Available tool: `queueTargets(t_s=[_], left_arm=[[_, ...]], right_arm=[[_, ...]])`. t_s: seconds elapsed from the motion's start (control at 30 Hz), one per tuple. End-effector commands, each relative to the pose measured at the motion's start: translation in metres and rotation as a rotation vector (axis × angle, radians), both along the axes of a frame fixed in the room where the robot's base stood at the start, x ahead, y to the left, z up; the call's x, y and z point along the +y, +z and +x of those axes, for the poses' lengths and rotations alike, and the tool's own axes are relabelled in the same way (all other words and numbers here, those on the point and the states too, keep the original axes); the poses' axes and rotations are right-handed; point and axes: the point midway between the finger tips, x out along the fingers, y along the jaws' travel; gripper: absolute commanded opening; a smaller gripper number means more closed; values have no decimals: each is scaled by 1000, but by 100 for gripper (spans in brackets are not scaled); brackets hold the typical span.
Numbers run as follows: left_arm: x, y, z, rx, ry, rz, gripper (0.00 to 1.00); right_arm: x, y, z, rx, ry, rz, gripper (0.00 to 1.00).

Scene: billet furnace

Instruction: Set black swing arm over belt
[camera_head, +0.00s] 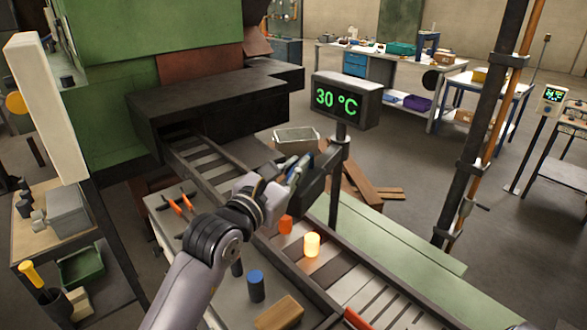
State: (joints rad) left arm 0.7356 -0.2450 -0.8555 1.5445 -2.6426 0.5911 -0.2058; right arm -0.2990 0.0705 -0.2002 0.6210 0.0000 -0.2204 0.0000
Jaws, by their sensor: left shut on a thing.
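The belt (375,295) is a slatted conveyor running from the dark furnace mouth (185,140) down to the lower right. The black swing arm (318,180) is a dark bar joined to the upright black post (338,185) and reaches left from it at the belt's far side. My left gripper (297,172) is at the bar's left end and shut on it; my wrist hides part of the contact. A bright glowing billet (312,245) and a duller orange billet (285,225) stand upright on the belt. My right gripper is not in view.
A display reading 30 °C (340,100) tops the post. A near-side table holds orange-handled pliers (182,205), a blue-topped dark cylinder (256,286) and a wooden block (279,313). A grey tray (296,139) stands behind the belt. A thick dark pole (482,130) rises at right.

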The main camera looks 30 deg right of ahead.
Motion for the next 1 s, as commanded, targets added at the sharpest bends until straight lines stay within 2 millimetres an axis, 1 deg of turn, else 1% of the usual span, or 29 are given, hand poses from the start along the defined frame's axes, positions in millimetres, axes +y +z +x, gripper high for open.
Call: queueTargets(t_s=[0.03,0.07,0.37,0.67,0.77,0.87,1.0], left_arm=[[1,1,1,-2,2,-2,0],[1,1,1,-2,3,-2,11],[0,0,1,0,1,0,31],[1,-2,0,1,1,3,31],[4,-2,-1,1,2,2,31],[14,-3,-6,4,1,3,31],[36,-3,-17,1,3,2,31]], right_arm=[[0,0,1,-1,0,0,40],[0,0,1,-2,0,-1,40],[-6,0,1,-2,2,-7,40],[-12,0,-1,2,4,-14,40],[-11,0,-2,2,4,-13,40],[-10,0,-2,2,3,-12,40],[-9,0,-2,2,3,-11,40]])
